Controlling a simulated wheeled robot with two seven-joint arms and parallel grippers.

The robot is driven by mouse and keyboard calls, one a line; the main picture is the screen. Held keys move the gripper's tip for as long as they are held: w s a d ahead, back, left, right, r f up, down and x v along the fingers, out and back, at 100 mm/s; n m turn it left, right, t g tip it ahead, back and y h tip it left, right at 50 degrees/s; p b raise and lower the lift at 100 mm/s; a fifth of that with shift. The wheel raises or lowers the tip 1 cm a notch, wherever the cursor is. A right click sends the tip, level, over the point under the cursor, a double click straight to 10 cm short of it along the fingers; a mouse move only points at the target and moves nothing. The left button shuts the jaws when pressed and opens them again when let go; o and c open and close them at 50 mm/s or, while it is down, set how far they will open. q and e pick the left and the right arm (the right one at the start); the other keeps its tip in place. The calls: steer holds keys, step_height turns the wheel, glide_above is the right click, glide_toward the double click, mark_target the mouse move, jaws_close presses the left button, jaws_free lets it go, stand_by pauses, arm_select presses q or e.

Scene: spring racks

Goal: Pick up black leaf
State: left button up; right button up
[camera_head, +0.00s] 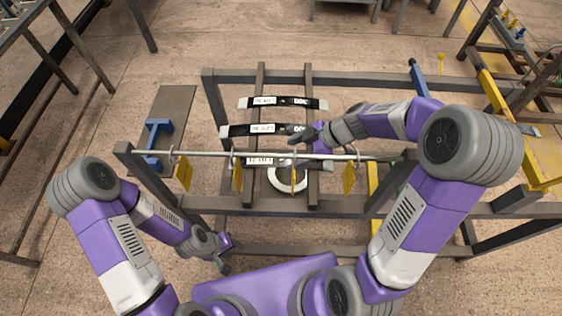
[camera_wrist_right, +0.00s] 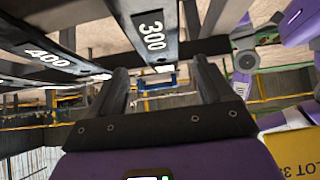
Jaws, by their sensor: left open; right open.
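Several black leaves with white labels lie across the rack's two bars: a far leaf (camera_head: 318,104), a middle leaf (camera_head: 228,131) and a near leaf partly behind a rod. My right gripper (camera_head: 300,137) is at the right end of the middle leaf in the head view. In the right wrist view its two fingers (camera_wrist_right: 163,85) are apart, with a black leaf marked 300 (camera_wrist_right: 145,12) just beyond them. A leaf marked 400 (camera_wrist_right: 25,48) is to the left. Contact cannot be told. My left gripper (camera_head: 228,256) is open and empty, low in front of the rack.
A metal rod (camera_head: 210,154) with hanging yellow tags (camera_head: 184,174) crosses the front of the rack frame (camera_head: 360,80). A blue bracket (camera_head: 158,137) stands at left. A yellow-edged rack (camera_head: 495,100) stands at right.

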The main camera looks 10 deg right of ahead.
mark_target(283, 160)
steer(key=b+x, duration=0.1)
steer(key=x, duration=0.3)
steer(key=shift+a+f, duration=0.15)
steer(key=shift+f, duration=0.1)
steer(key=shift+c, duration=0.3)
steer(key=shift+r, duration=0.1)
jaws_close()
